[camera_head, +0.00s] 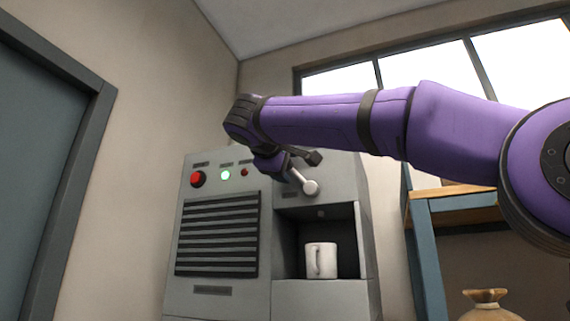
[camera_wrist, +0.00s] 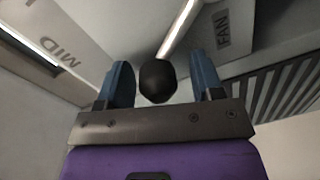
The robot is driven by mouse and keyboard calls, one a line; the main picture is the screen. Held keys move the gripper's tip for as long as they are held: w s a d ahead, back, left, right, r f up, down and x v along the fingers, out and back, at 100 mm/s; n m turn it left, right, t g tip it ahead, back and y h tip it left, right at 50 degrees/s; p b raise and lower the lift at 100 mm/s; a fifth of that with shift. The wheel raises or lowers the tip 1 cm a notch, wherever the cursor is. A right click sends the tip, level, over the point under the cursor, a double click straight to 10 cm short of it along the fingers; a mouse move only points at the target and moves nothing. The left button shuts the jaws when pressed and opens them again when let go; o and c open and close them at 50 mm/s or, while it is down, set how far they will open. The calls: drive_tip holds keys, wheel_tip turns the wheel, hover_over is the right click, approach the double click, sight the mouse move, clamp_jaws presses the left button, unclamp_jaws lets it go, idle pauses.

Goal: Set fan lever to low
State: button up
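The fan lever (camera_head: 309,187) is a pale metal rod on a round hub at the upper front of the grey machine (camera_head: 225,293). In the head view it slants up and left from the hub to my gripper (camera_head: 286,165). In the wrist view its black knob (camera_wrist: 158,81) lies between the two blue fingers of my gripper (camera_wrist: 163,84). The fingers are apart, with a visible gap at the right of the knob. A FAN label (camera_wrist: 222,29) shows right of the rod and a MID label (camera_wrist: 63,54) at the left. The knob is hidden in the head view.
A white mug (camera_head: 321,260) stands in the machine's niche below the lever. A red button (camera_head: 198,179) and a lit green lamp (camera_head: 225,174) are on the left panel above dark vent slats (camera_head: 217,236). A blue-framed shelf (camera_head: 428,245) and tied sack (camera_head: 489,305) are at right.

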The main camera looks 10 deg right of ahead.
drive_tip(key=shift+s+a, duration=0.1)
drive_tip(key=v, duration=1)
drive_tip(key=shift+s, duration=0.25)
drive_tip(key=shift+a+f, duration=0.1)
drive_tip(key=s+d+f+m+g+y, duration=0.15)
drive_tip(key=s+d+f+g, duration=0.35)
drive_tip(key=f, duration=0.7)
drive_tip(key=s+d+f+m+y, duration=0.1)
drive_tip(key=s+d+f+y, duration=0.2)
drive_tip(key=d+f, duration=0.7)
drive_tip(key=s+d+f+m+g+y, duration=0.1)
drive_tip(key=s+d+f+g+y, duration=0.2)
drive_tip(key=f, duration=1.2)
drive_tip(key=s+d+f+m+y, duration=0.2)
drive_tip(key=s+f, duration=0.6)
drive_tip(key=f, duration=0.4)
drive_tip(key=shift+d+m+g, duration=0.3)
drive_tip(key=shift+d+m, duration=0.2)
drive_tip(key=shift+m, duration=0.65)
